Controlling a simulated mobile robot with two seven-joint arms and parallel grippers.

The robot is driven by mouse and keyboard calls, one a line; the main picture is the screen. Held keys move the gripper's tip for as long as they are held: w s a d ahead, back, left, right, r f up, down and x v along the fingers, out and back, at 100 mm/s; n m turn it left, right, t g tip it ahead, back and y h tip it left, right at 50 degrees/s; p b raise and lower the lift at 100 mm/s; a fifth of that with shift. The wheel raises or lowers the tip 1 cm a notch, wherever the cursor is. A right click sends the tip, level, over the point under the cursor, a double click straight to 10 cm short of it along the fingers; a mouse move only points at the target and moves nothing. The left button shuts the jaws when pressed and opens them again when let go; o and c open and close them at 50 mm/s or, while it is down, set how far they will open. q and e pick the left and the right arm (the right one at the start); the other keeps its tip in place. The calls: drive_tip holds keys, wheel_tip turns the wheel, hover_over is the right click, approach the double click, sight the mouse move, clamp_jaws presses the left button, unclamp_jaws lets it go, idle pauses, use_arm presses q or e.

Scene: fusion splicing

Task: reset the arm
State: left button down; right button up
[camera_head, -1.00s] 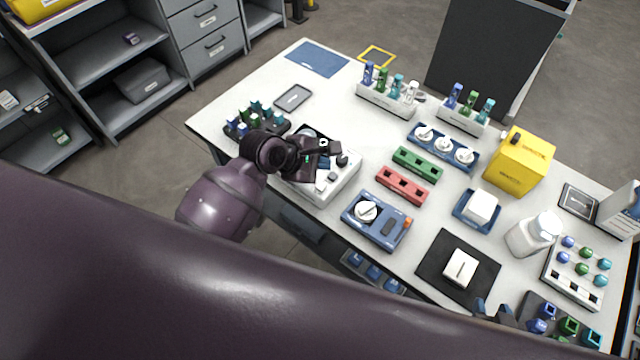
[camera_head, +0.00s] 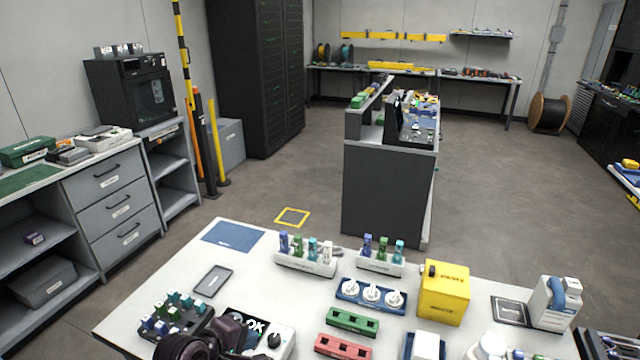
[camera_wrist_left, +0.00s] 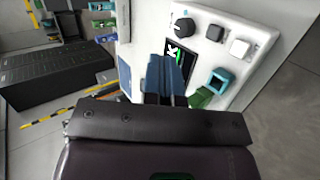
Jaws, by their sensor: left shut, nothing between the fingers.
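My left gripper shows at the bottom edge of the head view as dark purple arm parts (camera_head: 190,346), beside the white splicer (camera_head: 283,347). The splicer has a dark screen reading OK and a black knob. In the left wrist view my left gripper (camera_wrist_left: 166,80) is shut with nothing between its blue-grey fingers. Its fingertips are in front of the splicer (camera_wrist_left: 262,35), hiding part of the screen; I cannot tell whether they touch. My right gripper is not in view.
On the white table (camera_head: 130,318) stand a dark rack with coloured connectors (camera_head: 172,322), white holders with vials (camera_head: 305,262), a yellow box (camera_head: 444,292), green (camera_head: 352,321) and red blocks (camera_head: 342,347), and a white bottle (camera_head: 553,303). A grey drawer cabinet (camera_head: 115,205) stands left.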

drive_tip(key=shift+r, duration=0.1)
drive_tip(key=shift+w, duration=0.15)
use_arm(q)
drive_tip(key=s+a+f+m+t+y+b, duration=0.15)
drive_tip(key=s+a+m+t+y, duration=0.3)
drive_tip(key=a+m, duration=0.55)
use_arm(e)
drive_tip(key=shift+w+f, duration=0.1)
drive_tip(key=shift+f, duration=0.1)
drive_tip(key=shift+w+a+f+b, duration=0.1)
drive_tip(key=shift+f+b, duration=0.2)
drive_tip(key=shift+b, duration=0.05)
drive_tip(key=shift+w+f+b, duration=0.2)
drive_tip(key=shift+b, duration=0.2)
use_arm(q)
drive_tip(key=s+a+f+m+g+y, duration=0.1)
drive_tip(key=s+f, duration=0.4)
drive_tip(key=s, duration=0.2)
drive_tip(key=s+a+f+m, duration=0.1)
drive_tip(key=s+f+m, duration=0.1)
drive_tip(key=s+f, duration=0.3)
drive_tip(key=s, duration=0.3)
drive_tip(key=shift+s+a+f+g+y, duration=0.15)
drive_tip(key=shift+a+f+g+y, duration=0.1)
drive_tip(key=shift+f+g+y, duration=0.1)
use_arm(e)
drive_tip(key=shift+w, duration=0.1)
